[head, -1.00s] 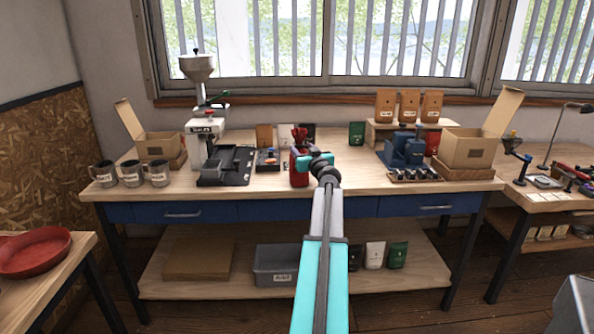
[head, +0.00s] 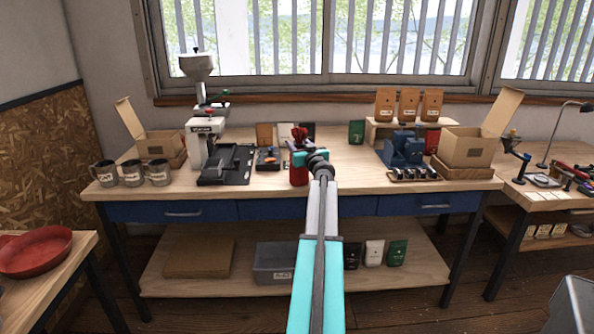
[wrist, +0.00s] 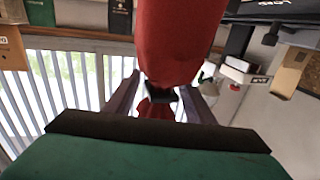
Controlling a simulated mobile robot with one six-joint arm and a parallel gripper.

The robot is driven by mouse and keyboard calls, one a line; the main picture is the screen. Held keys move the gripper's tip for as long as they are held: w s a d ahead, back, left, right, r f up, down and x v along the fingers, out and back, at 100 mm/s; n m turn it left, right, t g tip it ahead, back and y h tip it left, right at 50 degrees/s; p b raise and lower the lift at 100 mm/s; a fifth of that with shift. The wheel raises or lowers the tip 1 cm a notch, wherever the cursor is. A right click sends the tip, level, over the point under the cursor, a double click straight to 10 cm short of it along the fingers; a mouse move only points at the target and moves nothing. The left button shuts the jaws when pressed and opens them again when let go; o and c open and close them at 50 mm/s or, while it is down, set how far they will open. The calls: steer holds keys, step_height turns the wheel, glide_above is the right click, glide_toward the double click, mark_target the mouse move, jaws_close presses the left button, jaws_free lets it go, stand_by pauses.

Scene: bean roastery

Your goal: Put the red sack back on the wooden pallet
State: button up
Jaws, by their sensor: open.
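The red sack (head: 298,174) stands upright on the workbench, near the middle, with its tied top sticking up. My gripper (head: 299,147) is at the sack's neck and hides part of it. In the wrist view, the sack (wrist: 178,40) hangs upside down in the picture, and its narrow dark tie lies between the two fingers of my gripper (wrist: 160,98). The fingers are open, one on each side of the neck. I cannot pick out the wooden pallet for sure; flat wooden bases show under the two cardboard boxes.
A grinder (head: 200,125) and a dark tray stand left of the sack, with mugs (head: 132,173) farther left. A blue machine (head: 404,150) and an open cardboard box (head: 467,149) stand to the right. The bench top (head: 345,180) is clear just right of the sack.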

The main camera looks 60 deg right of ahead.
jaws_close()
steer(key=shift+r, duration=0.1)
stand_by(1.2)
